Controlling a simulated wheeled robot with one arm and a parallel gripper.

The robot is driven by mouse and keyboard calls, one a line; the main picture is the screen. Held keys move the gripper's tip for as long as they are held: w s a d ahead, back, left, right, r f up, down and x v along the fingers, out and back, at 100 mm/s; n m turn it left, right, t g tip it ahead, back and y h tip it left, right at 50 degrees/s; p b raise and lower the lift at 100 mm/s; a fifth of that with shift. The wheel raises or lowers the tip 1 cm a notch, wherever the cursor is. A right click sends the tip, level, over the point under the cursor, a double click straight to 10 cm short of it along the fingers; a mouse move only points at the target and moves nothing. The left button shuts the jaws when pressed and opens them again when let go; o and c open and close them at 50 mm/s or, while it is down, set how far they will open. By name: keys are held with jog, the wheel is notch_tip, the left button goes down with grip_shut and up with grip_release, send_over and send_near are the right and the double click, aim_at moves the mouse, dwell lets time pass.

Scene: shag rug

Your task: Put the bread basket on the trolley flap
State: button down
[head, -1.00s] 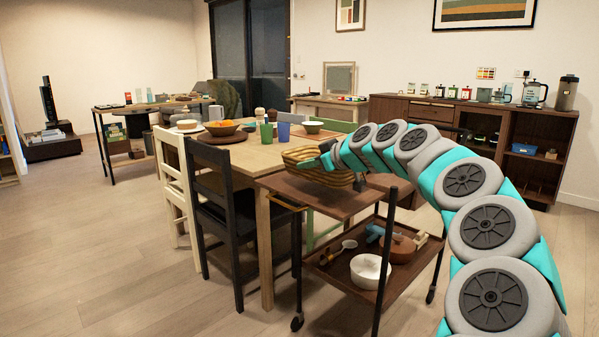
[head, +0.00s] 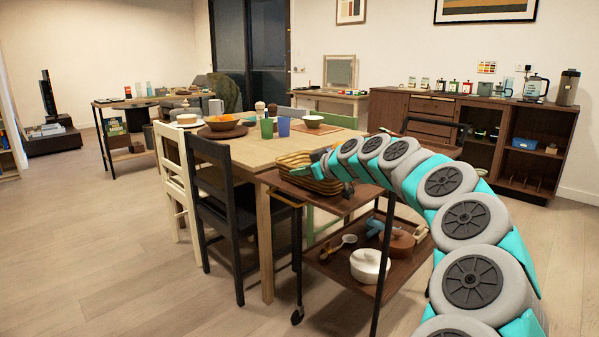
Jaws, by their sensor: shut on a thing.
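The bread basket (head: 293,163) is a striped, woven tan and brown bowl at the left end of the trolley's dark wooden top (head: 335,203). My gripper (head: 321,168) is shut on the right side of the basket, with the teal arm reaching in from the right. The basket looks level and low over the top board; I cannot tell whether it touches it. The arm hides part of the basket and the trolley's right side. The flap cannot be clearly told apart from the top board.
A black chair (head: 222,200) stands left of the trolley. Floor at the left front is clear.

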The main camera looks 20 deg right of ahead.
jog(key=c, duration=1)
grip_release()
jog(key=b+v, duration=0.1)
jog(key=v, duration=1.1)
jog(key=shift+r, duration=0.1)
jog(key=s+a+f+g, duration=0.2)
jog(key=s+a+f, duration=0.25)
jog(key=a, duration=0.35)
jog(key=s+a+f+g+y, duration=0.1)
jog(key=s+a+f+g, duration=0.2)
jog(key=s+a, duration=0.35)
jog(key=s+a+f+g, duration=0.2)
jog(key=s+a+f, duration=0.1)
jog(key=a, duration=0.7)
jog(key=s+f+m+g+h, duration=0.1)
jog(key=s+f+m+g, duration=0.1)
jog(key=s+f, duration=0.3)
jog(key=s+f+m+g+h, duration=0.1)
jog(key=s+f, duration=0.5)
jog(key=s, duration=0.7)
jog(key=s+d+f+m+g+h, duration=0.1)
jog(key=s+f+m+g+h, duration=0.1)
jog(key=s+f+g, duration=0.3)
jog(key=s+f, duration=0.1)
jog(key=s, duration=0.3)
jog(key=shift+f+m+h, duration=0.25)
jog(key=shift+m+h, duration=0.05)
